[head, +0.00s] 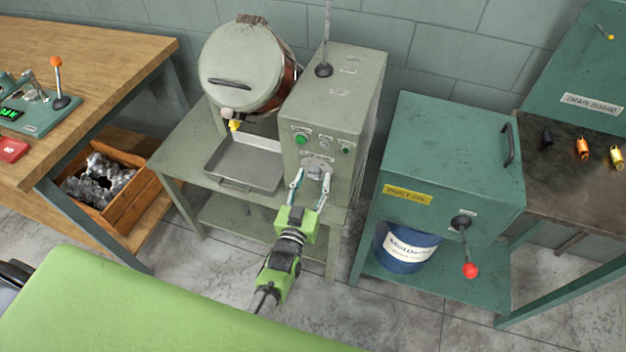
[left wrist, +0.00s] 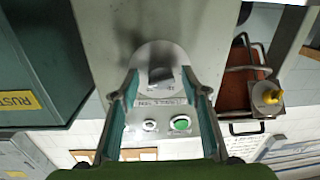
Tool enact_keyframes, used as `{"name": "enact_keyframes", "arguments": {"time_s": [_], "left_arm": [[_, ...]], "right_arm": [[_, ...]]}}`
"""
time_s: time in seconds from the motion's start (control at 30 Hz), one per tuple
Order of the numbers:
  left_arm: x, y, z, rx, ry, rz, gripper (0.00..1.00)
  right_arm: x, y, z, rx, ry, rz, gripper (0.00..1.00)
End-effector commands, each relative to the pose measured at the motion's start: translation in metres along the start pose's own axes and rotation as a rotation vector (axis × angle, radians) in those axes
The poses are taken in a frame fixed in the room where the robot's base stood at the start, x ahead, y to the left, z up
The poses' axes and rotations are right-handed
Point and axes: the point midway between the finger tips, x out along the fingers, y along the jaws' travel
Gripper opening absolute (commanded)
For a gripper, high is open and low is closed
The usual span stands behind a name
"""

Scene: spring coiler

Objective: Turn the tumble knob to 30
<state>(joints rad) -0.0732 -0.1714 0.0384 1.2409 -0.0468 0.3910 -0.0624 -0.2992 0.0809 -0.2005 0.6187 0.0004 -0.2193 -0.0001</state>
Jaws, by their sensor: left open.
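The tumble knob (head: 316,167) is a small grey knob on a light round dial plate, on the front of the grey-green machine box (head: 335,122). In the left wrist view the knob (left wrist: 160,74) shows dark and blocky against the pale dial. The dial's marks are too small to read, so its setting cannot be told. My green left gripper (head: 311,178) is open in front of the panel. In the left wrist view its two fingers (left wrist: 159,82) stand on either side of the knob, with gaps visible. Whether the tips reach past the knob cannot be told. My right gripper is not in view.
Green buttons (head: 301,138) sit above the knob. A tumbler drum (head: 245,65) and metal tray (head: 243,166) are to the left. A teal cabinet (head: 450,150) with a red-tipped lever (head: 470,270) stands right. A wooden bench (head: 110,60) is far left.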

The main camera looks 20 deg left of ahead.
Motion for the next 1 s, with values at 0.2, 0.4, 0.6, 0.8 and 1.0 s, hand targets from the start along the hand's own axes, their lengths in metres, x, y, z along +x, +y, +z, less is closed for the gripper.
{"name": "enact_keyframes", "arguments": {"time_s": [0.2, 0.4, 0.6, 0.8, 1.0], "left_arm": [[-0.027, 0.000, 0.002, 0.000, -0.003, 0.000, 0.42], [-0.067, 0.001, 0.002, 0.000, -0.005, 0.001, 0.42], [-0.101, 0.001, 0.001, 0.000, -0.003, 0.001, 0.42], [-0.116, 0.001, 0.000, 0.000, 0.000, 0.002, 0.42], [-0.119, 0.001, 0.000, 0.000, 0.000, 0.002, 0.42]], "right_arm": [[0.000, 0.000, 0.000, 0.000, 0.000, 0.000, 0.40], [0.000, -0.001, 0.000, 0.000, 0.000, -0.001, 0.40], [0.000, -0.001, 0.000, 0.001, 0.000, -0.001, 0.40], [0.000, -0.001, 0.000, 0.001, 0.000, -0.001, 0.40], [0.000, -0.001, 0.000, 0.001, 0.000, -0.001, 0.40]]}}
